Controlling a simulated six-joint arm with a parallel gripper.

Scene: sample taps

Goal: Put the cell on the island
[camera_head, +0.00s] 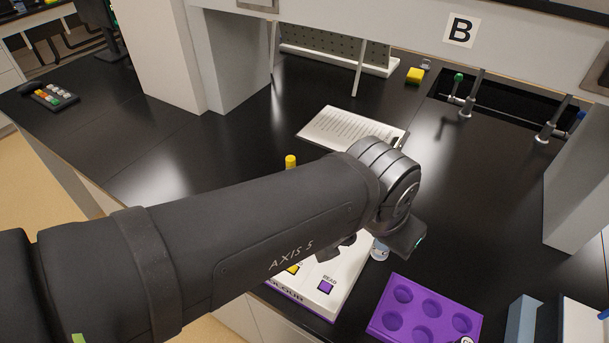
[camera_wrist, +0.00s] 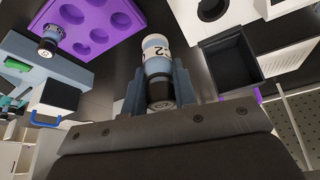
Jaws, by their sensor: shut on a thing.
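The cell, a small clear vial with a pale blue-grey body, a dark cap and a label reading 2 (camera_wrist: 157,58), is held between the fingers of my gripper (camera_wrist: 158,84) in the wrist view. In the head view the cell (camera_head: 380,249) shows just below my wrist, between the white instrument and the purple rack; my fingers are mostly hidden by the arm there. I cannot tell which surface is the island; the black bench top (camera_head: 240,135) spreads under everything.
A purple rack (camera_head: 380,318) with round wells stands at lower right, with another vial (camera_wrist: 52,36) in it. A white instrument (camera_head: 345,280) with a READ button is partly behind my arm. A clipboard (camera_head: 335,128) lies farther back. Taps (camera_head: 468,98) stand by a dark sink.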

